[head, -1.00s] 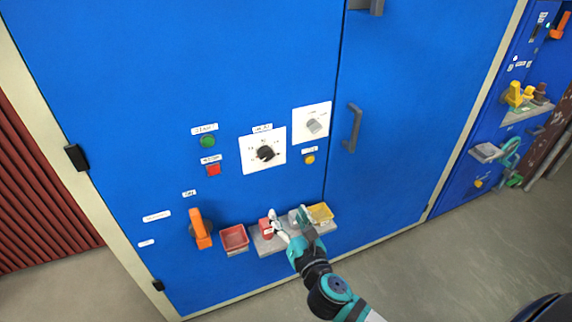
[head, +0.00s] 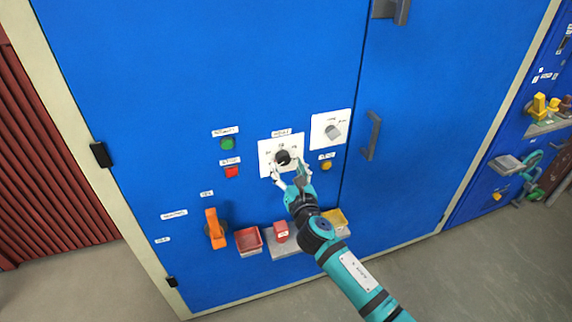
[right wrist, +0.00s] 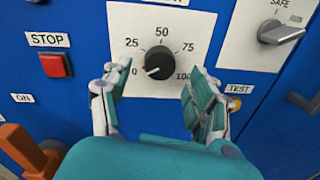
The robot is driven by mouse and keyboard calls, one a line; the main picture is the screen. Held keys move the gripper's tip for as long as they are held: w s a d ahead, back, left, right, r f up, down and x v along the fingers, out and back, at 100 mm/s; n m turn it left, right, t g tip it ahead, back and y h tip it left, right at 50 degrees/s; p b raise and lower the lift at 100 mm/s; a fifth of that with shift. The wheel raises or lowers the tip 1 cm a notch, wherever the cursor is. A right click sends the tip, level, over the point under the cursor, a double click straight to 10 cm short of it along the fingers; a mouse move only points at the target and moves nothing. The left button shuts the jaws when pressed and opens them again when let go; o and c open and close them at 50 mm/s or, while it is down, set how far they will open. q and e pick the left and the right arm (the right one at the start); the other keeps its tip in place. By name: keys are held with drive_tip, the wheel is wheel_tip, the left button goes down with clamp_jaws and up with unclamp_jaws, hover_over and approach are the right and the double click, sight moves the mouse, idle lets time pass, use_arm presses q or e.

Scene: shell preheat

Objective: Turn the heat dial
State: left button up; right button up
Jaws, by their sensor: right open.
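The heat dial is a black round knob (head: 283,157) on a white square plate (head: 266,147) on the blue cabinet door. In the right wrist view the knob (right wrist: 159,66) sits on a scale marked 0, 25, 50, 75 and 100. My right gripper (head: 288,173) is open just in front of the plate. In the right wrist view its fingers (right wrist: 152,98) stand apart, left and right below the knob, with nothing between them. My left gripper is not in view.
A grey selector switch (right wrist: 282,32) is to the dial's right, with a yellow TEST button (head: 326,166) below it. A red STOP button (right wrist: 55,65) and green button (head: 227,144) are to the left. An orange handle (head: 215,229), red tray (head: 248,240) and red block (head: 281,232) are lower.

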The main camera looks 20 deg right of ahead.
drive_tip(key=shift+w, duration=1.15)
drive_tip(key=c, duration=1.2)
drive_tip(key=shift+o, duration=0.2)
